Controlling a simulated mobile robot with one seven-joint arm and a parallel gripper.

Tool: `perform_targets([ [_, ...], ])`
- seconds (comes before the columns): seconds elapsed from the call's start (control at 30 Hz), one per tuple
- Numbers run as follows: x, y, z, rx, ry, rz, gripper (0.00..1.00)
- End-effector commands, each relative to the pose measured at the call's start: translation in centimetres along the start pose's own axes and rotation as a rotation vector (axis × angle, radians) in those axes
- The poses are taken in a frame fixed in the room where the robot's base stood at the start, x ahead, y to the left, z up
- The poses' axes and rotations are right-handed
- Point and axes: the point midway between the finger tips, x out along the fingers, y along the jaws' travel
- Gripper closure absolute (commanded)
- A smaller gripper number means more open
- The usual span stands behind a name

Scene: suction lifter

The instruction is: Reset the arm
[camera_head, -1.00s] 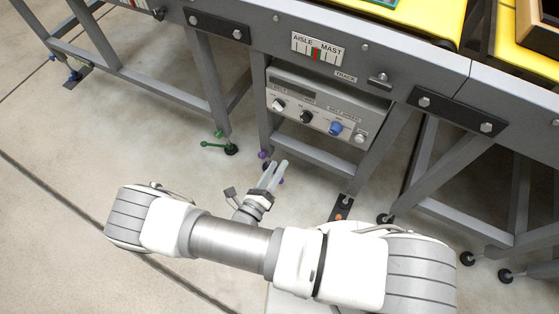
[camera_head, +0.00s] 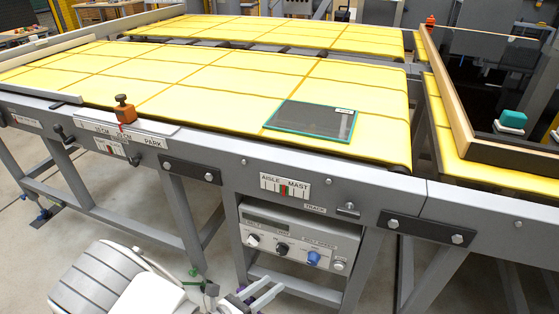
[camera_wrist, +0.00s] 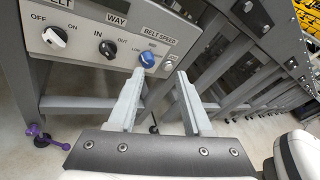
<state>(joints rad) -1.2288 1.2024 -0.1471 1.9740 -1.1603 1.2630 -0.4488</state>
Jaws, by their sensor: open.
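My gripper (camera_head: 262,299) is at the bottom of the head view, low in front of the grey table frame and below the control panel (camera_head: 297,248). In the wrist view my gripper (camera_wrist: 160,95) has its two fingers apart with nothing between them. The panel (camera_wrist: 100,38) shows there just beyond the fingertips, with a white knob, a black knob and a blue knob (camera_wrist: 148,59). I cannot tell the exact gap between fingertips and panel. Part of my arm fills the lower left of the head view.
A yellow belt table (camera_head: 210,75) stands above the panel, with a dark glass sheet (camera_head: 313,120) lying on it. A wood-edged dark frame (camera_head: 450,95) is at right. Grey legs flank the panel; open floor lies in front.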

Motion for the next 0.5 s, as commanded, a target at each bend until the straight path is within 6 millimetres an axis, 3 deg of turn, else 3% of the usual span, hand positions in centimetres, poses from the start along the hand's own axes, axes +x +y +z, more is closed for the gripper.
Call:
perform_targets([
  [0.1, 0.9, -2.0, 2.7, 0.153, 0.129, -0.097, 0.5],
  [0.5, 3.0, -9.5, 9.6, 0.671, 0.502, -0.413, 0.5],
])
